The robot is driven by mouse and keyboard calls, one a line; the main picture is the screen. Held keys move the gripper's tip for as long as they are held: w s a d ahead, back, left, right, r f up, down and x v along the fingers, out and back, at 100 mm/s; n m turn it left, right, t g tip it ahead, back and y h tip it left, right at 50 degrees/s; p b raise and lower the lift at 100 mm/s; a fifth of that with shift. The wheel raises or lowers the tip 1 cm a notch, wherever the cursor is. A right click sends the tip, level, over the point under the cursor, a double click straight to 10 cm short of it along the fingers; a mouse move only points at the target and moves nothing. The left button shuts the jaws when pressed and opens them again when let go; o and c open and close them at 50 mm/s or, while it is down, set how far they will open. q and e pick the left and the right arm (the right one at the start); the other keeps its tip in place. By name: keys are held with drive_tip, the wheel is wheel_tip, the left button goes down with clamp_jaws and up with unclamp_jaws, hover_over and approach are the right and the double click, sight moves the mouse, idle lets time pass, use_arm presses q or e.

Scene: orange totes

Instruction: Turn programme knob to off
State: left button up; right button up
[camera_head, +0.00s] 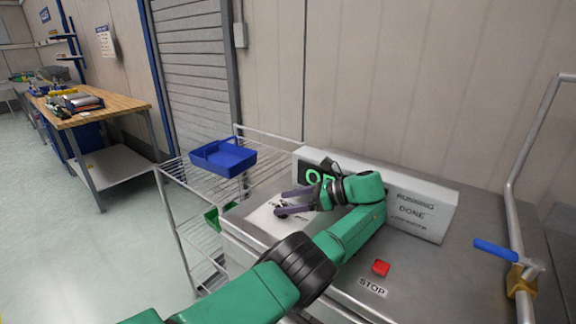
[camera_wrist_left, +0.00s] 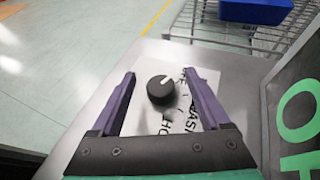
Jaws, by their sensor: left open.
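The programme knob (camera_wrist_left: 161,89) is a black round knob with a white pointer mark, on a white label plate (camera_wrist_left: 196,77) with partly hidden lettering. In the left wrist view it stands between the two purple fingers of my left gripper (camera_wrist_left: 160,88), with a gap on each side. In the head view my left gripper (camera_head: 283,203) is open over the label plate at the left of the steel machine top. The knob is hard to make out there beside the fingers. A display with green letters beginning "OF" (camera_head: 318,175) is partly hidden by my arm. My right gripper is not in view.
A grey panel reading "RUNNING" and "DONE" (camera_head: 412,212) stands at the back of the machine top. A red stop button (camera_head: 381,268) and a blue-handled valve (camera_head: 495,250) are to the right. A wire rack with a blue bin (camera_head: 223,158) stands at the left.

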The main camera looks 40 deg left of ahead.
use_arm(q)
wheel_tip(320, 180, up, 18)
drive_tip(key=p, duration=1)
drive_tip(key=shift+p, duration=0.3)
